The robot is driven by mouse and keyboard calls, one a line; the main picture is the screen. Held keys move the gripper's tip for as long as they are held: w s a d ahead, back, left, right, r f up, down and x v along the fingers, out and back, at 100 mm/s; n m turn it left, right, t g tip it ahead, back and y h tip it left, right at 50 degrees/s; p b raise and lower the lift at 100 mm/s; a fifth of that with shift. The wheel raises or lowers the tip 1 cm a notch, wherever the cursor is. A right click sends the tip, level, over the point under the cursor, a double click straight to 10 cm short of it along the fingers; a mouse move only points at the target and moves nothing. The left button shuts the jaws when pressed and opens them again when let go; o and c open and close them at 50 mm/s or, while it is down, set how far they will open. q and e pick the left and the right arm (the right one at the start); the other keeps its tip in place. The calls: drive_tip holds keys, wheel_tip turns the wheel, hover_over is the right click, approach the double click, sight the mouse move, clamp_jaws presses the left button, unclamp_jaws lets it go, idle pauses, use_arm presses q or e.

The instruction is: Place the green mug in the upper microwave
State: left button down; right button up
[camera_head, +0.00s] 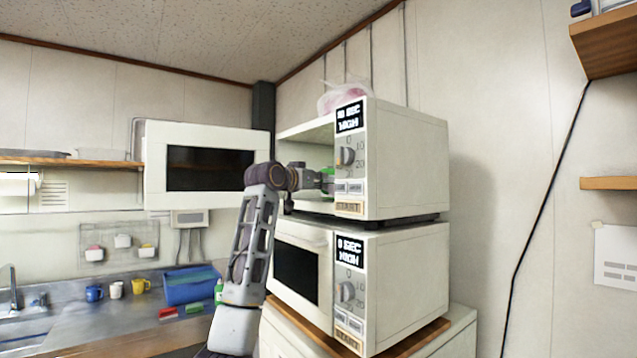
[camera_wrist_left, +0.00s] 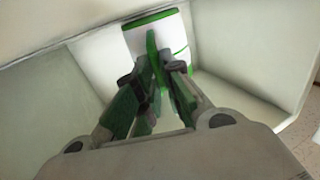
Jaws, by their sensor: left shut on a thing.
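The upper microwave (camera_head: 405,160) has its door (camera_head: 210,166) swung wide open to the left. My left gripper (camera_head: 322,181) reaches into its opening, partly hidden behind the control panel side. In the left wrist view my left gripper (camera_wrist_left: 160,75) is shut on the handle of the green mug (camera_wrist_left: 178,32), which is white with a green rim and green handle. The mug is inside the microwave cavity, close to light inner walls. In the head view only a bit of green shows beside the fingers. I cannot tell whether the mug touches the cavity floor. My right gripper is not in view.
The lower microwave (camera_head: 405,285) stands shut directly below. A pinkish bag (camera_head: 345,96) lies on top of the upper one. On the counter at left are a blue mug (camera_head: 94,293), a white mug (camera_head: 116,290), a yellow mug (camera_head: 141,286) and a blue bin (camera_head: 190,288).

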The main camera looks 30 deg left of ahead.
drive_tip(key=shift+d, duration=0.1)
use_arm(q)
drive_tip(key=c, duration=2)
unclamp_jaws()
drive_tip(key=shift+f, duration=0.15)
drive_tip(key=o, duration=0.5)
drive_tip(key=shift+c, duration=0.2)
drive_tip(key=shift+s+r, duration=0.1)
drive_tip(key=shift+r, duration=0.15)
drive_tip(key=shift+s, duration=0.6)
drive_tip(key=s+b, duration=0.3)
drive_tip(key=s, duration=0.7)
drive_tip(key=shift+s+a, duration=0.2)
drive_tip(key=shift+s, duration=0.15)
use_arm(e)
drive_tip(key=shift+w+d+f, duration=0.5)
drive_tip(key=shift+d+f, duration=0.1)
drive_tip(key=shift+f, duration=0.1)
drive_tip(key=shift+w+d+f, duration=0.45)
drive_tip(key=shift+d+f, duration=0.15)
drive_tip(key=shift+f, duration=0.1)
